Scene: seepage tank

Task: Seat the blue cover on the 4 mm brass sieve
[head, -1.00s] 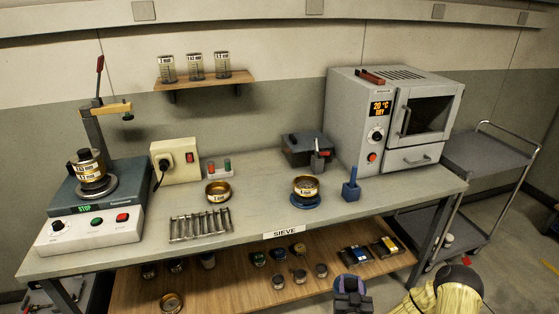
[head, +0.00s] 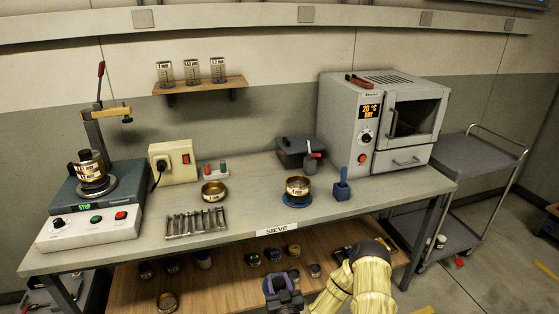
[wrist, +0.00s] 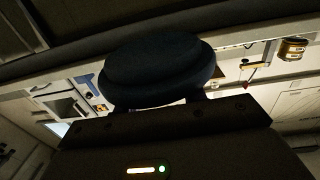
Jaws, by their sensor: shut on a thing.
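The blue cover (wrist: 160,70) shows in the wrist view as a dark blue stepped disc. My gripper (head: 283,284) is shut on it, in front of the bench at the bottom of the head view; the cover's underside is hard to make out. One brass sieve (head: 214,191) stands open on the bench top, left of centre. Another brass sieve (head: 298,186) sits on a blue round base (head: 297,199) to its right. Labelled brass sieves (head: 90,163) are stacked on the shaker at left. The labels are too small to tell which is 4 mm.
A row of metal pieces (head: 195,223) lies near the bench's front edge. A blue holder (head: 341,187) and a grey oven (head: 385,123) stand at right. Bench between the sieves is clear.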

